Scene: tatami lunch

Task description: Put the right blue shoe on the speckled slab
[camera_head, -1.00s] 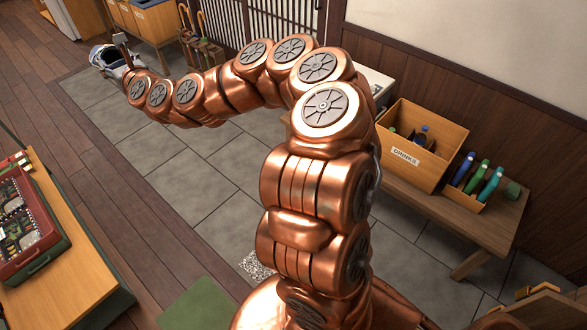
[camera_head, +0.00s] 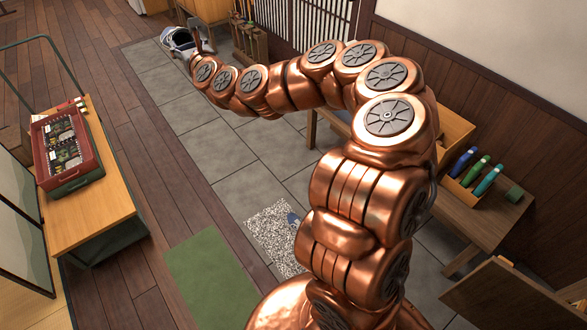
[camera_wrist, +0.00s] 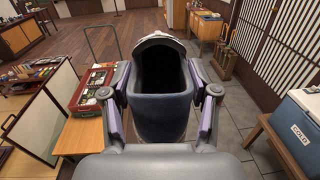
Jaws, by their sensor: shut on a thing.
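My gripper (camera_wrist: 161,92) is shut on a dark blue shoe (camera_wrist: 163,112), one finger on each side of it. The shoe's dark opening faces the wrist camera and its pale far end points away. In the head view the shoe (camera_head: 178,40) shows at the end of my outstretched arm, at the upper left, held up over the grey floor. The speckled slab (camera_head: 262,236) lies on the floor at the lower middle, far from my gripper. A second blue shoe (camera_head: 293,220) rests on its right part, partly hidden by my arm.
A green mat (camera_head: 212,278) lies left of the slab. A wooden cart (camera_head: 95,205) with a red crate (camera_head: 97,165) stands at the left. A blue cooler (camera_wrist: 304,128) shows in the wrist view. Grey tiles between are clear.

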